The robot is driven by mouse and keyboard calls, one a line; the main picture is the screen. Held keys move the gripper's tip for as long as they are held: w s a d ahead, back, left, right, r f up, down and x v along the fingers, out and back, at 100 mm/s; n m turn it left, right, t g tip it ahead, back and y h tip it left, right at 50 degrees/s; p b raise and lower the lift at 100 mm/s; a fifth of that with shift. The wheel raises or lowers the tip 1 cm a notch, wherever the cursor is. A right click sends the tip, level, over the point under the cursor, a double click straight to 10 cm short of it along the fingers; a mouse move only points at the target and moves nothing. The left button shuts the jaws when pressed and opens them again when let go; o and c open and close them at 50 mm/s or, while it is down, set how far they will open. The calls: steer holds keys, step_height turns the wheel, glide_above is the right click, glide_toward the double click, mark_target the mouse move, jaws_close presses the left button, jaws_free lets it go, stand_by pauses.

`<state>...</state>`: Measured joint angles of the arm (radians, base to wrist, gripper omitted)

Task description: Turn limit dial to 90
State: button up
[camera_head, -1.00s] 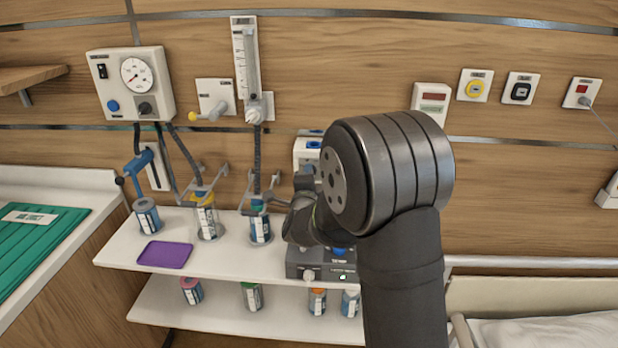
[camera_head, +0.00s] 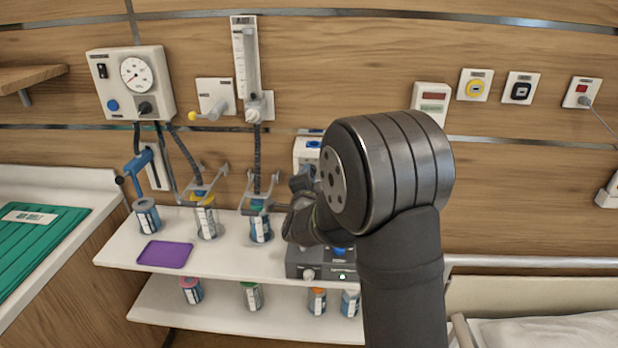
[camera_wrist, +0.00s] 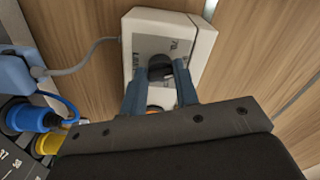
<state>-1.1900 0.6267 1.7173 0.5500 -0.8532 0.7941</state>
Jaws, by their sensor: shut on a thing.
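The limit dial (camera_wrist: 160,63) is a dark round knob on the front of a white box (camera_wrist: 205,42) on the wood wall, seen in the wrist view. My gripper (camera_wrist: 158,76) has its two blue-grey fingers on either side of the knob and is shut on it. A printed scale shows around the knob, but the fingers partly cover it and I cannot read the setting. An orange part shows below the knob, between the fingers. In the head view, the top of the white box (camera_head: 308,146) shows left of my arm, which hides its lower front.
A dark grey unit (camera_head: 305,262) stands on the white shelf (camera_head: 215,262) below. A purple tray (camera_head: 165,254) and several labelled jars are on the shelf's left. A grey cable (camera_wrist: 85,55) enters the box's left side. A bed rail is at the right.

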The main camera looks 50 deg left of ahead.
steer(key=o, duration=1)
steer(key=shift+c, duration=0.2)
steer(key=v, duration=1.7)
steer(key=shift+s, duration=0.2)
steer(key=shift+w+r, duration=0.1)
steer(key=x, duration=1.7)
steer(key=shift+w, duration=0.1)
